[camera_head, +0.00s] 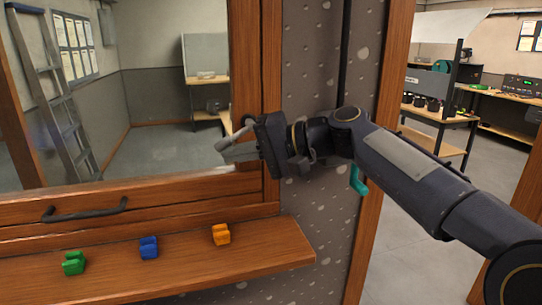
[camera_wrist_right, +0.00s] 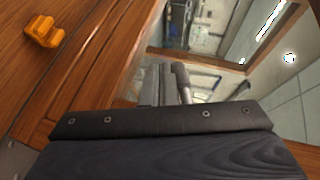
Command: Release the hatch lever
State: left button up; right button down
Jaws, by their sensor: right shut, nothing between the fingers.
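A teal lever (camera_head: 358,182) hangs on the speckled wall panel (camera_head: 320,60), just below my right forearm; its upper end is hidden behind my wrist. I cannot tell for certain whether it is the hatch lever. The framed glass hatch (camera_head: 150,90) has a dark bar handle (camera_head: 85,212) on its lower wooden rail. My right gripper (camera_head: 235,147) is shut and empty in front of the right side of the glass, well left of the teal lever and apart from it. In the right wrist view a grey finger (camera_wrist_right: 182,82) shows beyond the gripper body. My left gripper is not in view.
A wooden ledge (camera_head: 180,272) below the glass bears a green block (camera_head: 74,263), a blue block (camera_head: 149,247) and an orange block (camera_head: 221,234); the orange one also shows in the right wrist view (camera_wrist_right: 43,32). Right of the panel, a doorway opens onto workbenches (camera_head: 440,118).

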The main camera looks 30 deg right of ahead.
jog(key=shift+w+a+r, duration=0.1)
jog(key=shift+a+r, duration=0.4)
jog(key=shift+r, duration=0.05)
dwell(1.4)
jog(key=v, duration=0.7)
jog(key=shift+s+d+r, duration=0.15)
jog(key=shift+s+d, duration=0.1)
